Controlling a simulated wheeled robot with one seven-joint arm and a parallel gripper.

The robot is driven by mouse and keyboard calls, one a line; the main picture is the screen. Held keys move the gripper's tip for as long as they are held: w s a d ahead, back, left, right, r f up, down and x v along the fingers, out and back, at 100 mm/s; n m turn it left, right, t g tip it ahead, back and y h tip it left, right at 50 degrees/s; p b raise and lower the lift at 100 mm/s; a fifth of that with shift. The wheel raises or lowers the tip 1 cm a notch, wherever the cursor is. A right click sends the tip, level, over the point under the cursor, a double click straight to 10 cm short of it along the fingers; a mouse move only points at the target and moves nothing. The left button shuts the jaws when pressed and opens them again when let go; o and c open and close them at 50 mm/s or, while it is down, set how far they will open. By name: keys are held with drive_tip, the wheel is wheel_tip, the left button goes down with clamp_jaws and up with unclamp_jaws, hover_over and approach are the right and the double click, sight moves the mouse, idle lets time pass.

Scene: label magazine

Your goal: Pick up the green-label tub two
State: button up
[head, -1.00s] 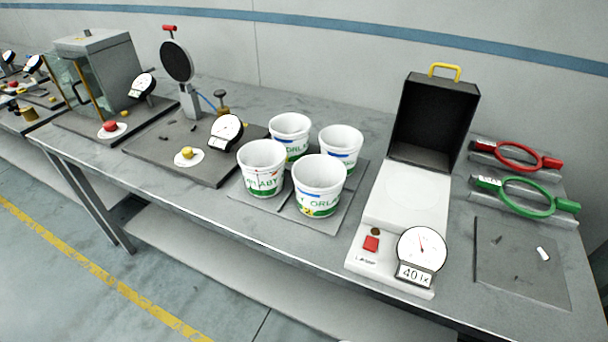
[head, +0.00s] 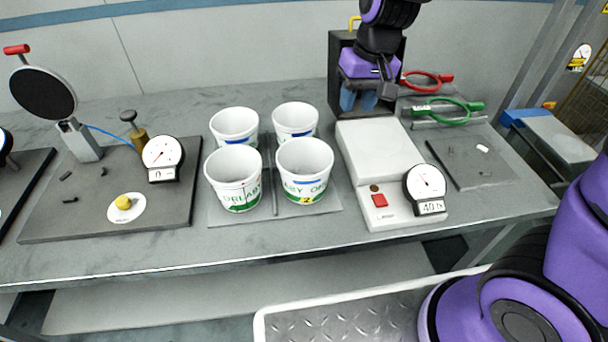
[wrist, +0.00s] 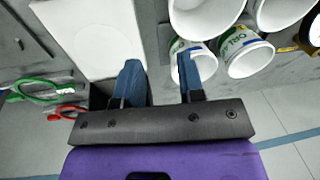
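The green-label tub two (head: 305,170) is a white open tub with green lettering and a yellow mark reading 2. It stands upright at the front right of a group of tubs in the head view. Another green-lettered tub (head: 236,182) stands to its left. Two tubs with blue bands stand behind, at the back left (head: 235,127) and back right (head: 296,122). My gripper (head: 358,101) is open and empty, fingers down, in front of the black box, behind and right of the tubs. In the wrist view my gripper (wrist: 160,80) shows its blue fingers apart; tubs are partly cut off there.
A white scale (head: 382,165) with a dial stands right of the tubs, its black upright lid (head: 338,70) behind. The tubs stand on a grey mat (head: 225,217). Red (head: 426,80) and green (head: 450,108) ring tools lie at the right. A dial press (head: 75,140) stands left.

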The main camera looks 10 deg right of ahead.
hover_over(331, 150)
drive_tip(key=d, duration=0.1)
wheel_tip(331, 150, down, 6)
drive_tip(key=r, duration=0.1)
drive_tip(key=shift+g, duration=0.4)
drive_tip(key=shift+a+f, duration=0.2)
drive_tip(key=shift+f, duration=1.7)
drive_tip(key=shift+a+f, duration=0.25)
drive_tip(key=shift+f, duration=1.6)
drive_tip(key=shift+a+f, duration=0.2)
drive_tip(key=shift+f, duration=1.7)
clamp_jaws()
